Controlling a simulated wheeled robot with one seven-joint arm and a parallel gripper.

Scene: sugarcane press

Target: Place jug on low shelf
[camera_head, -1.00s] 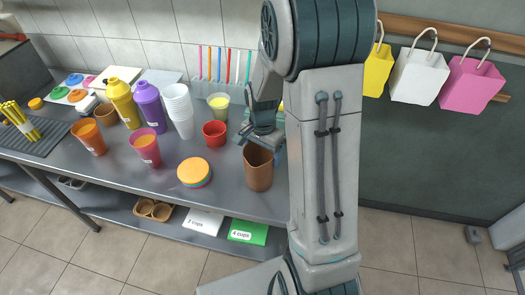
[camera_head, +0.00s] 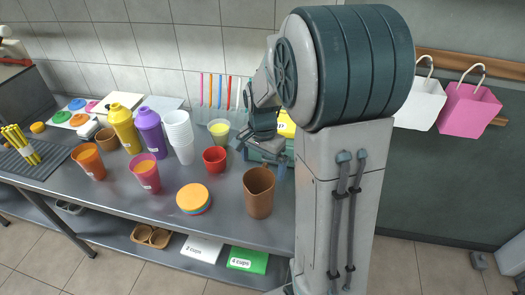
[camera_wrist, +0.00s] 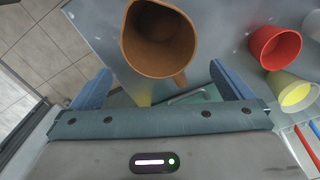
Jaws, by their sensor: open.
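The jug is a brown pitcher (camera_head: 258,194) standing upright on the metal counter near its front edge. In the wrist view the brown jug (camera_wrist: 158,40) is seen from above, empty, with its handle side toward my gripper. My gripper (camera_head: 262,150) is behind the jug in the head view. In the wrist view my gripper's blue fingers (camera_wrist: 166,84) are spread wide and apart from the jug, with nothing between them. The low shelf (camera_head: 120,222) runs under the counter; its right part is hidden by my arm.
A red cup (camera_head: 214,159) and a cup of yellow liquid (camera_head: 219,131) stand left of my gripper. Stacked coloured lids (camera_head: 193,198) lie left of the jug. The shelf holds a brown basket (camera_head: 151,235), a white card (camera_head: 201,248) and a green card (camera_head: 247,258).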

